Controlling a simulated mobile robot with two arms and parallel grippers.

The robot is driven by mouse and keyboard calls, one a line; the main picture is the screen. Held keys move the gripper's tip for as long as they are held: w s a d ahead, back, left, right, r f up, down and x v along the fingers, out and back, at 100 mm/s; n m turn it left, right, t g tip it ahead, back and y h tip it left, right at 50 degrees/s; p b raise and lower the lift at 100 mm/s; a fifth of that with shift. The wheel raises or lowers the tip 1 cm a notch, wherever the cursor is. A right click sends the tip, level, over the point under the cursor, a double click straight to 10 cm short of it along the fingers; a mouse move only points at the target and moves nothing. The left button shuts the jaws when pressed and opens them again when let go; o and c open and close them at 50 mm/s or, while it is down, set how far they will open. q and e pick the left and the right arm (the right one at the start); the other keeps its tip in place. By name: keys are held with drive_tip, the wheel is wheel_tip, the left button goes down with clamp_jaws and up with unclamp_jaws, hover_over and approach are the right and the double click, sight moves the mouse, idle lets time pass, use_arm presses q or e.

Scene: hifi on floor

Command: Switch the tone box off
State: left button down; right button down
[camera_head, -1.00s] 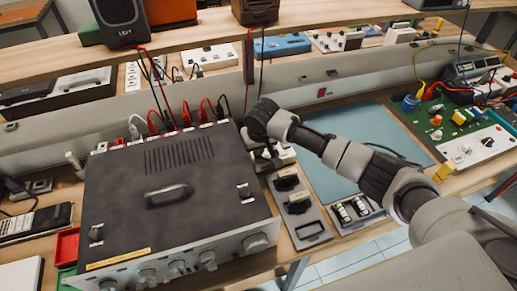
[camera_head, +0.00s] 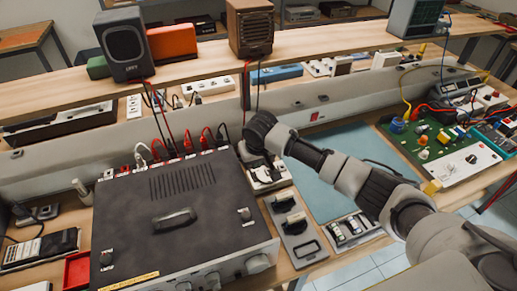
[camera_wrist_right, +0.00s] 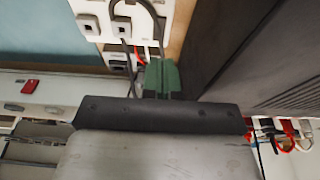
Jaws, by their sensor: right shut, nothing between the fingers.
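I cannot tell for certain which thing is the tone box. A white box (camera_head: 262,176) with dark parts on top stands just right of the big dark amplifier (camera_head: 175,205), partly hidden under my right wrist. The wrist view shows white socket-like units (camera_wrist_right: 113,22) with grey cables beyond the fingers. My right gripper (camera_wrist_right: 161,68) shows green fingers, shut with nothing between them, pointing down beside the amplifier's side. In the head view its fingertips are hidden behind the wrist. No switch position is readable. My left gripper is not in view.
Red and white plugs (camera_head: 172,146) line the amplifier's back. A blue mat (camera_head: 335,165) and a green circuit board (camera_head: 430,140) are to the right. Speakers (camera_head: 124,45) stand on the shelf above.

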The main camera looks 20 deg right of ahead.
drive_tip(key=s+v, duration=0.1)
drive_tip(key=v, duration=0.6)
drive_tip(key=shift+s+d+b, duration=0.25)
drive_tip(key=shift+s+b, duration=0.15)
drive_tip(key=shift+s, duration=0.05)
